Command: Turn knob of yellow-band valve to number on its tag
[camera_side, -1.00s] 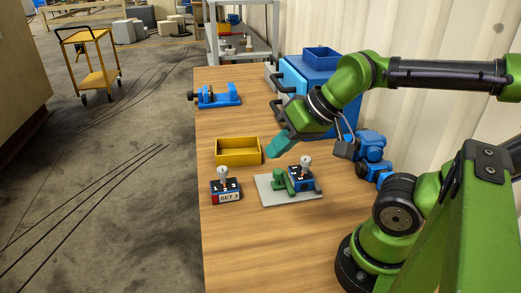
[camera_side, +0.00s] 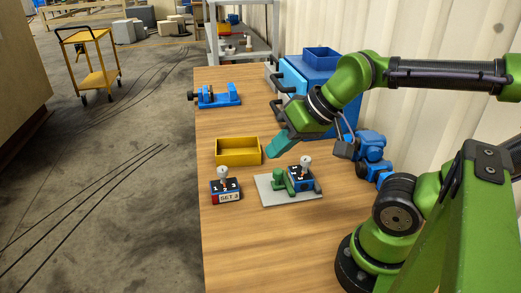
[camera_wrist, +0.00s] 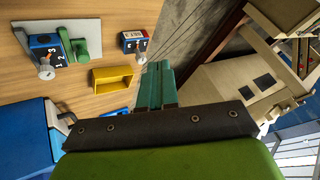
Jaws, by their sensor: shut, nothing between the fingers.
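Two small dark-blue valve blocks with pale knobs stand on the table. The near-left valve (camera_side: 226,191) has a white tag that seems to read "SET 3" and a red patch at its left end; it also shows in the wrist view (camera_wrist: 131,42). The other valve (camera_side: 302,180) sits on a light grey plate (camera_side: 266,198) beside a green fitting (camera_side: 280,182), and its dial numbers 1, 2, 3 show in the wrist view (camera_wrist: 45,50). I cannot make out a yellow band on either. My gripper (camera_side: 274,151), with teal fingers, is shut and empty, raised above the table behind the plate.
A yellow open bin (camera_side: 238,152) stands behind the near-left valve. A blue vise-like tool (camera_side: 218,96) lies farther back. A blue cabinet (camera_side: 318,80) stands at the back right. Bare wood lies in the table's front and between bin and vise.

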